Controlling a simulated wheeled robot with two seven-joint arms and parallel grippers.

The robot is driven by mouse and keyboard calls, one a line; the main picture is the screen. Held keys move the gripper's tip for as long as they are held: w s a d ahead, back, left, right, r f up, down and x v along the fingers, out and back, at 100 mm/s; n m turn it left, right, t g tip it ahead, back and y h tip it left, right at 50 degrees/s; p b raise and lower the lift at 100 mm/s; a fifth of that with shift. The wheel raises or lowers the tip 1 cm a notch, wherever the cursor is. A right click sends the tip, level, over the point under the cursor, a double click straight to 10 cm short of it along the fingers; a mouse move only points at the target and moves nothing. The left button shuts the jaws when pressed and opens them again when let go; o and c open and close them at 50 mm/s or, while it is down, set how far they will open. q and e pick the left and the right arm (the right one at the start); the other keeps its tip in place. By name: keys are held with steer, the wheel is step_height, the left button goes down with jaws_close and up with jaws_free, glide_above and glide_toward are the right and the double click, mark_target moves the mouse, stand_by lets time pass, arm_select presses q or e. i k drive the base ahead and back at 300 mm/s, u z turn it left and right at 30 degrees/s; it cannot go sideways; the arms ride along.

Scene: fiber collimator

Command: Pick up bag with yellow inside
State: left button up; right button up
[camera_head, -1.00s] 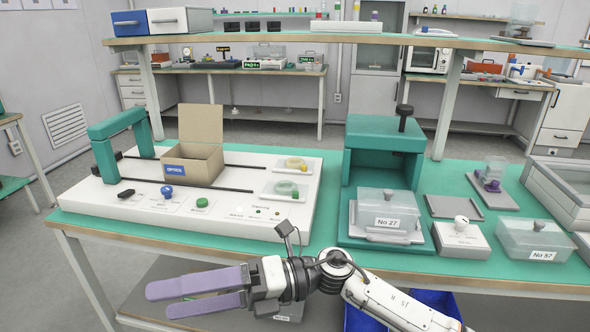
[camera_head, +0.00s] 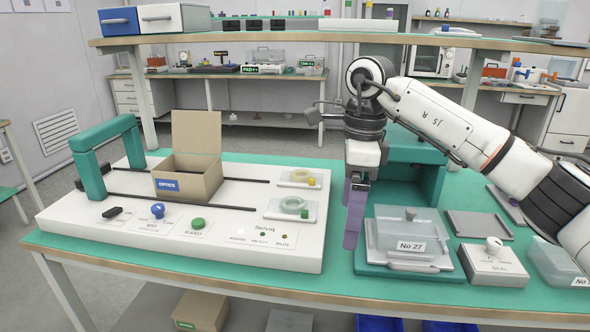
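A small clear bag with a yellow block and a pale yellow ring-shaped content (camera_head: 300,176) lies on the upper white pad at the right side of the white panel. A similar bag with green content (camera_head: 291,205) lies on the pad just in front of it. My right gripper (camera_head: 353,240) has purple fingers pointing down, to the right of both bags and apart from them. Its fingers overlap edge-on, so its opening is hidden; nothing shows held in it. My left gripper is not in view.
An open cardboard box (camera_head: 190,178) stands on the white panel (camera_head: 150,240) beside the green arch (camera_head: 103,155). The shelf (camera_head: 300,42) runs above the bench behind.

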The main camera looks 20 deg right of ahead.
mark_target(297, 178)
steer(key=i, duration=1.15)
